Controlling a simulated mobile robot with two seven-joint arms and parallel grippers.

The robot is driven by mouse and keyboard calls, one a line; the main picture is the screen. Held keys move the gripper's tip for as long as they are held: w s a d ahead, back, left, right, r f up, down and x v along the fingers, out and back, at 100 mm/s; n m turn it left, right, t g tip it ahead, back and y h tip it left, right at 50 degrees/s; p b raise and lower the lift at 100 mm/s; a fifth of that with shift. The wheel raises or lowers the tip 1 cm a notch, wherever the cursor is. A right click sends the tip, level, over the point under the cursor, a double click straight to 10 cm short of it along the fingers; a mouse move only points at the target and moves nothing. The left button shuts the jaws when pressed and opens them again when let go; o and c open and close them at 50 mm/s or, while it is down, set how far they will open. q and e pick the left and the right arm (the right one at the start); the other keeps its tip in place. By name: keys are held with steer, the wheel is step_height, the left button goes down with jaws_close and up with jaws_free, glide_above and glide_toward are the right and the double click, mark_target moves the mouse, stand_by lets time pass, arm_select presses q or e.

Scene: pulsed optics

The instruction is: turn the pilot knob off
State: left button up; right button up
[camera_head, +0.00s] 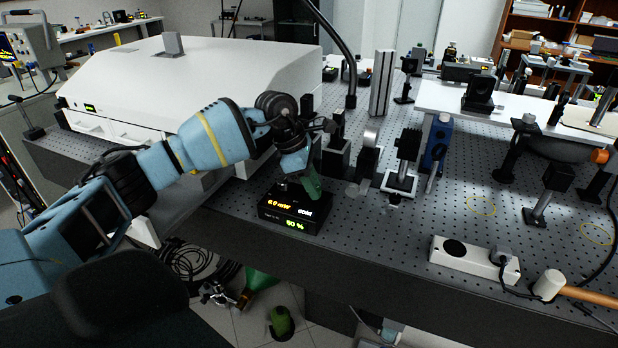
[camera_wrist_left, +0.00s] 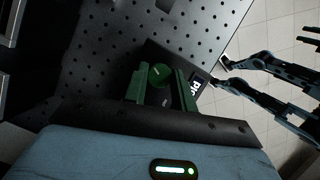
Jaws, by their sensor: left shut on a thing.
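The small black control box (camera_head: 290,212) stands at the front edge of the optical table, with a lit orange reading, a white "cold" label and a green "80 %". My left gripper (camera_head: 310,186) points down at its top, with green fingertips. In the left wrist view, the round green pilot knob (camera_wrist_left: 160,73) with a pale pointer mark sits between the two green fingers of my left gripper (camera_wrist_left: 161,88), which is shut on it. In the head view the gripper hides the knob.
A large white laser housing (camera_head: 190,75) stands behind my left arm. Optic mounts (camera_head: 405,160) stand close to the right of the box. A white power strip (camera_head: 470,257) lies further right on the perforated table. Cables (camera_head: 190,262) lie on the floor below.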

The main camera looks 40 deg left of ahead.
arm_select(q)
steer(key=shift+s+r+n+t+p, duration=0.1)
steer(key=shift+r+n+t+p, duration=0.3)
steer(key=shift+n, duration=0.5)
steer(key=n+y+p, duration=0.1)
steer(key=n+p, duration=0.1)
steer(key=shift+d+f+n, duration=0.1)
steer(key=shift+f+n, duration=0.05)
steer(key=shift+n, duration=0.25)
steer(key=shift+f+n+t+y, duration=0.15)
steer(key=shift+n+t+y, duration=0.2)
steer(key=shift+n, duration=0.25)
arm_select(e)
steer(key=w+r+t, duration=0.1)
steer(key=w+r, duration=0.2)
steer(key=r, duration=0.2)
steer(key=shift+w+d, duration=0.3)
arm_select(q)
steer(key=shift+p, duration=0.3)
steer(key=shift+f, duration=0.1)
steer(key=o, duration=1)
steer(key=shift+v, duration=3.95)
